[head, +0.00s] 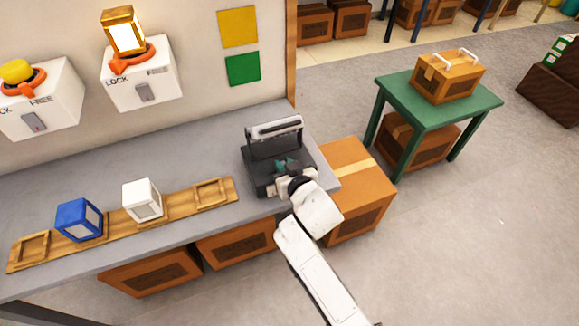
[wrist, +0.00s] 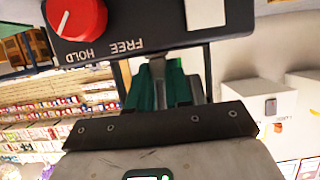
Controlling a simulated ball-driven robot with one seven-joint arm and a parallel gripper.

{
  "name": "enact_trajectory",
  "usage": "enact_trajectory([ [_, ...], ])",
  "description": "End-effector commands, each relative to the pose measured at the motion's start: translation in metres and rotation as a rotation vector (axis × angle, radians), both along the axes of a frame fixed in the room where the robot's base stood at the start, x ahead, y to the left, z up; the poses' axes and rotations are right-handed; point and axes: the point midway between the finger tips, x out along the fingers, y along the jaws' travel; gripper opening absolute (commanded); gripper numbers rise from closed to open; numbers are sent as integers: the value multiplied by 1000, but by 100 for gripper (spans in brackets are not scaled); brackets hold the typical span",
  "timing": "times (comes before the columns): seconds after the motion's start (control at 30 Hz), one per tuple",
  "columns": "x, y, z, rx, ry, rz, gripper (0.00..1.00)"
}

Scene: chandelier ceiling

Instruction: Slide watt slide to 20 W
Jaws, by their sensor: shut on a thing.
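A dark grey device (head: 262,172) with a raised frame and a light top bar stands at the right end of the grey bench. My gripper (head: 286,166) reaches into its front. In the wrist view the device's dark panel (wrist: 160,42) carries a red knob with HOLD and FREE lettering and a pale square. Below the panel, the green fingers of my gripper (wrist: 160,92) are closed about a narrow grey piece (wrist: 158,72), apparently the watt slide's handle. The slide's scale and its 20 W mark are not readable in either view.
A wooden rack (head: 105,228) on the bench holds a blue cube (head: 78,218) and a white cube (head: 142,200). Two white wall boxes (head: 143,80) stand behind. A cardboard box (head: 355,195) is right of the bench; a green table (head: 440,105) stands farther right. Floor is clear at lower right.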

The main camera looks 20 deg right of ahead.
Motion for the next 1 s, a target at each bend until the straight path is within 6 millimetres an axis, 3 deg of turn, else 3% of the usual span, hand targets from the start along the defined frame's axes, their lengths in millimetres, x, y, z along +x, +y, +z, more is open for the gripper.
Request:
enact_trajectory([
  [0.17,0,-1,0,-1,1,-2,0],
  [0.2,0,-1,0,-1,1,-2,20],
  [0.47,0,-1,0,-1,1,-2,45],
  [0.77,-3,-1,1,-2,1,-1,45],
  [1.0,-30,-1,11,-2,1,1,45],
])
